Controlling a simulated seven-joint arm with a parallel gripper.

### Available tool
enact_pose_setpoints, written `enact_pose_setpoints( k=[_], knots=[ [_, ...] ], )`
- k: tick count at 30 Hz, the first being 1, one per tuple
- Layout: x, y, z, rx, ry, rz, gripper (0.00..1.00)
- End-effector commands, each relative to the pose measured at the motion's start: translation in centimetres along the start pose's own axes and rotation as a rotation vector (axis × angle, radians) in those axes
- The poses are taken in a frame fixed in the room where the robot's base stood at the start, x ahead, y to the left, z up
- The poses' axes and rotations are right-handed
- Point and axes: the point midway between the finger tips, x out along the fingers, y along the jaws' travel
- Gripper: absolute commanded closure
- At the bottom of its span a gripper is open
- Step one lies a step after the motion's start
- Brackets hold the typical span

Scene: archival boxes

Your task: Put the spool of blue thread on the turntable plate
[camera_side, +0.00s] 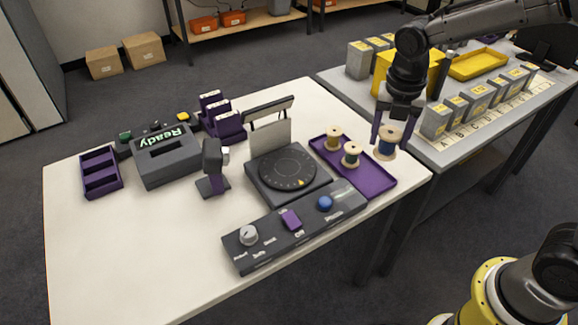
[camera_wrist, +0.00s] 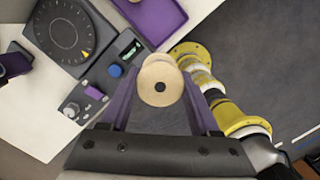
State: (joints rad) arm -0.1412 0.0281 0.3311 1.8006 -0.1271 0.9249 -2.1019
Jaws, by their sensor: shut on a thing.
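The spool of blue thread (camera_side: 386,147) has pale wooden ends and is held between the purple fingers of my gripper (camera_side: 392,134), raised above the right end of the purple tray. In the wrist view the spool (camera_wrist: 160,82) shows its round wooden end between the fingertips of my gripper (camera_wrist: 160,92); its thread is mostly hidden there. The turntable plate (camera_side: 287,166) is a dark round disc with pale marks and a yellow pointer, left of my gripper. It also shows at the upper left of the wrist view (camera_wrist: 62,28). Nothing sits on the plate.
A control panel (camera_side: 275,232) with a knob and buttons lies in front of the turntable. A pale upright panel (camera_side: 270,130) stands behind it, and a dark camera-like device (camera_side: 213,168) stands left.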

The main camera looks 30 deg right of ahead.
Motion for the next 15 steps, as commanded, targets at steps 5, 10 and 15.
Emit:
enact_pose_setpoints(
  k=[5, 10, 15],
  knots=[
    [-1.3, 6.9, -1.0, -0.272, -0.010, 0.045, 0.92],
    [-1.1, 9.9, -2.5, -0.339, -0.010, 0.057, 0.92],
    [-0.1, 11.2, -2.8, -0.356, -0.003, 0.049, 0.92]
  ],
)
